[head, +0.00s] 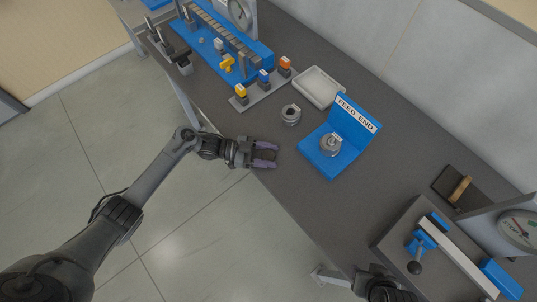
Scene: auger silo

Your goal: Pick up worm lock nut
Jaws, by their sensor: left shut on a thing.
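My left gripper (265,155) is over the table's near edge, its purple fingers a little apart and shut on a small dark thing that hardly shows between them. A grey metal ring (290,115) lies on the table beyond it, apart from the fingers. Another round grey metal part (330,146) sits on the blue stand (322,164) marked FEED END, to the right. I cannot tell for sure which part is the worm lock nut. My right gripper (385,288) shows only partly at the bottom edge, and its fingers cannot be made out.
A white tray (319,87) stands behind the ring. A grey bench fixture (430,245) fills the right. The table between stand and fixture is clear.

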